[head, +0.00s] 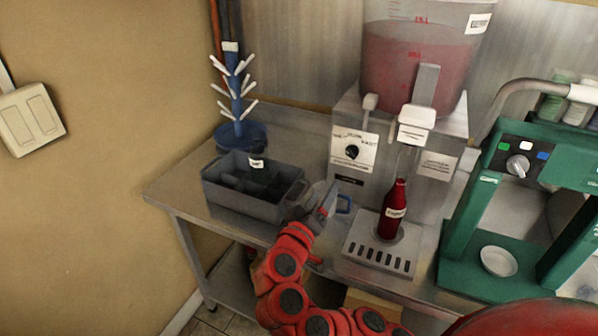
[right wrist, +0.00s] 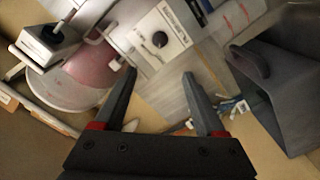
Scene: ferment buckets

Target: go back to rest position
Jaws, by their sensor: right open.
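My right gripper (head: 325,204) is at the end of the red arm, above the steel bench between the grey crate and the filler. In the right wrist view its two fingers (right wrist: 160,82) are apart, with nothing between them. A bottle of red liquid (head: 392,212) with a white label stands upright on the drip tray (head: 376,257), under the filler's spout. My right gripper is left of the bottle and apart from it. My left gripper is not in view.
The grey divided crate (head: 232,198) is close on the gripper's left; a dark labelled item is in it. A blue drying tree (head: 238,95) stands behind. The filler (head: 352,150) carries a bucket of pink liquid (head: 415,55). A green machine (head: 455,240) stands right.

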